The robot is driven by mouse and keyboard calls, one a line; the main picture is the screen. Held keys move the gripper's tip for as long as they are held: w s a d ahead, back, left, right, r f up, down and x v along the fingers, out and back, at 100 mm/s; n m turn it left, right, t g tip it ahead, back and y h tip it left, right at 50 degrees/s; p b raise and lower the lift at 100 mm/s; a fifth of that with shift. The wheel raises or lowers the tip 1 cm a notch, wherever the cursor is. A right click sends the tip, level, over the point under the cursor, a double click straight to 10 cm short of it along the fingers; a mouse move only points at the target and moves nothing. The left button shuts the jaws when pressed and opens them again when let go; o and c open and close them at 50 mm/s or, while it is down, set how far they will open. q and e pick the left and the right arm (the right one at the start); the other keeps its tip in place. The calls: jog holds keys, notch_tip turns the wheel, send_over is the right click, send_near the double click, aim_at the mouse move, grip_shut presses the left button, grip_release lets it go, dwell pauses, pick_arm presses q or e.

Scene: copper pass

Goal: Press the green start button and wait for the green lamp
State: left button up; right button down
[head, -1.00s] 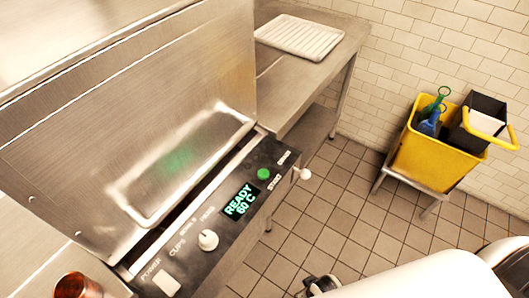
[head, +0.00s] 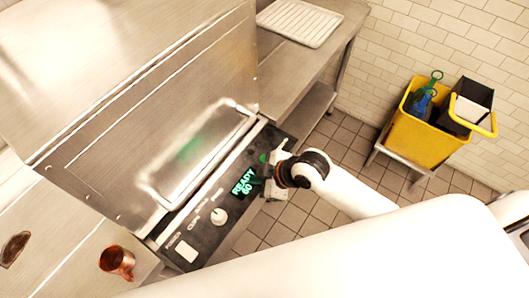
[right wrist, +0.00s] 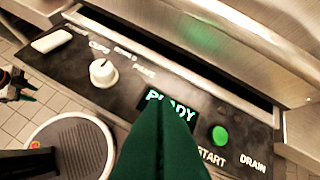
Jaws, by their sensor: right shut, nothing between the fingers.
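The green start button (head: 263,158) sits on the dark control panel of the steel machine, partly beside my right gripper (head: 266,173). In the right wrist view the button (right wrist: 219,134) is fully clear, round and bright green, above the word START. My right gripper is shut and empty. Its dark green fingers (right wrist: 163,112) overlap the display (right wrist: 172,106) in that view, left of the button, apart from it in the picture. The display (head: 243,183) reads READY 60 in green. I make out no separate green lamp. A black gripper with green tips, apparently my left (right wrist: 25,92), shows at the edge.
A white knob (head: 218,216) and a white power switch (head: 186,251) are on the panel. A copper mug (head: 117,262) stands at the lower left. A white rack (head: 299,23) lies on the steel counter. A yellow bucket (head: 417,140) stands at the right.

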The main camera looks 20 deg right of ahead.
jog(key=w+d+n+y, duration=0.1)
jog(key=w+d+n, duration=0.4)
jog(key=w, duration=0.6)
jog(key=shift+d+r+t, duration=0.3)
jog(key=shift+d+t, duration=0.1)
jog(key=shift+d, duration=0.5)
jog(key=shift+f, duration=0.1)
notch_tip(320, 180, down, 8)
jog(key=b, duration=0.6)
jog(key=shift+f+b, duration=0.35)
jog(key=shift+b, duration=0.05)
jog(key=shift+f, duration=0.1)
dwell(0.3)
jog(key=shift+f+b, duration=0.3)
jog(key=shift+b, duration=0.2)
